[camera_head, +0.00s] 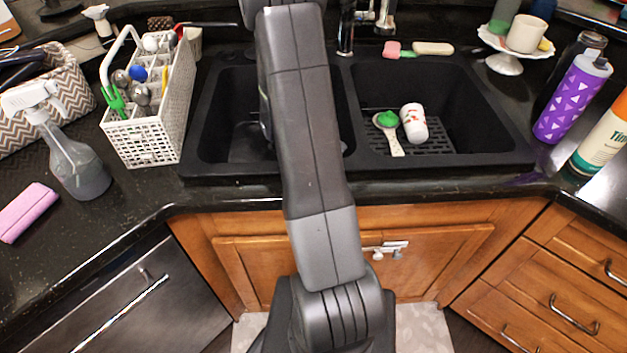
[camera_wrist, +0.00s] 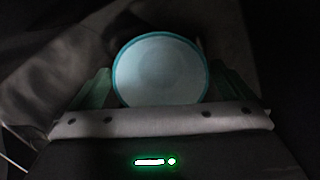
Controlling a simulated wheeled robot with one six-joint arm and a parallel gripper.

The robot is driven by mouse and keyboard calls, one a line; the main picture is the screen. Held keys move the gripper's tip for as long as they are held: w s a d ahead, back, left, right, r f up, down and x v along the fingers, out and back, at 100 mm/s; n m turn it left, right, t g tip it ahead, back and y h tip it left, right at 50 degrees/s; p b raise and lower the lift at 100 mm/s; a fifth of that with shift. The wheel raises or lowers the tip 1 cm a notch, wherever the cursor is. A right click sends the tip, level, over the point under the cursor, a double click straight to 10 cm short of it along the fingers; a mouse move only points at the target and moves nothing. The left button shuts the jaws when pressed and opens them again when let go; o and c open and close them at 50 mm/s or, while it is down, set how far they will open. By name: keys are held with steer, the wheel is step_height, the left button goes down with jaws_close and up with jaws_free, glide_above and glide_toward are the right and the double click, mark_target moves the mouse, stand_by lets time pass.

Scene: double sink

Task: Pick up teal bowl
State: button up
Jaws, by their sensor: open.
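The teal bowl (camera_wrist: 160,68) shows in the wrist view as a round, pale blue-white disc with a teal rim. It lies straight ahead of my gripper (camera_wrist: 163,78), between the two greenish fingers. The fingers are apart, one on each side of the bowl, and a gap seems to show on both sides. The bowl's lower edge in the picture is hidden by the gripper's grey bar. I cannot tell how deep the bowl sits between the fingers. In the head view my arm hides both the gripper and the bowl.
The left basin (camera_head: 222,115) is partly behind my arm. The right basin holds a white cup (camera_head: 414,123) and a brush (camera_head: 389,132). A white utensil caddy (camera_head: 150,130) and a spray bottle (camera_head: 72,158) stand left; a purple bottle (camera_head: 573,97) stands right.

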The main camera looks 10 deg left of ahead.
steer(key=shift+f, duration=0.15)
steer(key=c, duration=1.1)
